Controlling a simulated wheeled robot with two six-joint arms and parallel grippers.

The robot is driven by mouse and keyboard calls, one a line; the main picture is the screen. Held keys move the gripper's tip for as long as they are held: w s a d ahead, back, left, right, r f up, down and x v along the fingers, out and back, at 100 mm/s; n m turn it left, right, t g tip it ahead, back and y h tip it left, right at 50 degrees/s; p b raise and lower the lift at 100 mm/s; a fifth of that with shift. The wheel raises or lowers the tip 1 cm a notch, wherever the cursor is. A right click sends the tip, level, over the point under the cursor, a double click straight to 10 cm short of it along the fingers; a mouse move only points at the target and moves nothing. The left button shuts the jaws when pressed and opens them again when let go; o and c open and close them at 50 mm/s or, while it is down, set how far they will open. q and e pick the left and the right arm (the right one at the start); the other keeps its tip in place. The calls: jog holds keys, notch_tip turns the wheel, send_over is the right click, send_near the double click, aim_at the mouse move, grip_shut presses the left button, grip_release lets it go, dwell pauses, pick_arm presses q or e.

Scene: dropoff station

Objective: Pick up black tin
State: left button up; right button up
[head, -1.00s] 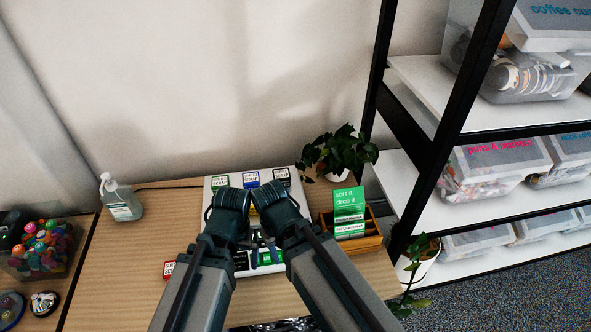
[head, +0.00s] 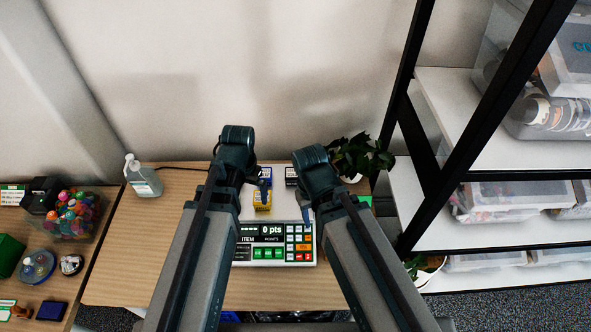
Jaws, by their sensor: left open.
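A small black-topped item (head: 291,175), which looks like the black tin, stands at the back right of a white station board. My right arm's wrist partly covers it.
A scale with a "0 pts" display (head: 262,229) stands in front. A sanitizer bottle (head: 142,177) is at the back left and a plant (head: 360,155) at the back right. A black shelf (head: 455,165) rises on the right. The wooden table (head: 135,250) is clear at left.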

pick_arm(q)
jog(key=w+d+r+m+p, duration=0.25)
jog(key=w+m, duration=0.25)
jog(key=w, duration=0.3)
jog(key=m+b, duration=0.1)
jog(key=m, duration=0.8)
send_over(292, 173)
notch_tip(292, 173, down, 9)
jog(key=b, duration=0.8)
jog(key=shift+w+a+r+b, duration=0.1)
jog(key=shift+w+r+b, duration=0.05)
jog(key=shift+b, duration=0.2)
pick_arm(e)
notch_tip(292, 173, down, 6)
jog(key=shift+f, duration=0.15)
pick_arm(q)
notch_tip(292, 173, down, 5)
jog(key=b, duration=0.5)
jog(key=shift+f, duration=0.2)
pick_arm(e)
notch_tip(292, 173, down, 5)
jog(key=shift+f, duration=0.1)
pick_arm(q)
jog(key=shift+r, duration=0.15)
jog(key=c, duration=1.4)
